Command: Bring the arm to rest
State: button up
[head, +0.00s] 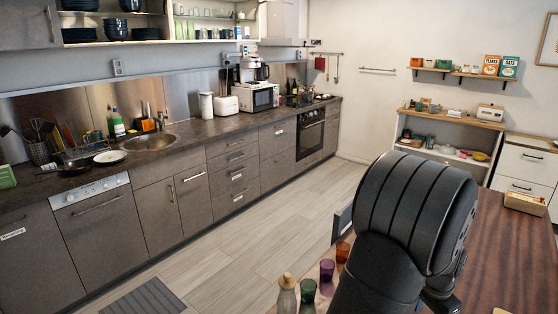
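My arm shows as a thick black ribbed link in the lower right of the head view, bent over beside the wooden table (505,262). My gripper cannot be made out; the arm's far end is hidden or out of frame. The wall cabinet (24,26) at the top left has a grey front with a handle. Beside it, the shelves (150,38) are open to view, with dark bowls (115,29) and glasses on them. The top of this cabinet row is cut off by the frame.
Purple (326,270), green (308,290) and orange cups and a bottle (287,296) stand on the table, close left of my arm. A box (524,203) lies at its right. The counter (190,131) runs along the left wall. The floor (270,225) between is clear.

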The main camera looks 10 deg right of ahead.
jog(key=f, duration=0.3)
jog(key=d+f, duration=0.1)
jog(key=f, duration=0.7)
jog(key=shift+w+d+f, duration=0.15)
jog(key=shift+f, duration=0.05)
jog(key=r, duration=0.3)
jog(key=s+r, duration=0.1)
jog(key=r, duration=0.1)
jog(key=shift+d+r, duration=0.15)
jog(key=s+r, duration=0.6)
jog(key=s, duration=0.4)
jog(key=w, duration=2.5)
jog(key=shift+m, duration=0.3)
jog(key=w+a+f, duration=0.1)
jog(key=w+f, duration=0.1)
jog(key=w, duration=0.1)
jog(key=w+a+f, duration=0.1)
jog(key=w+f, duration=0.1)
jog(key=w, duration=0.1)
jog(key=w+a+f, duration=0.2)
jog(key=w+f, duration=0.1)
jog(key=shift+w, duration=0.4)
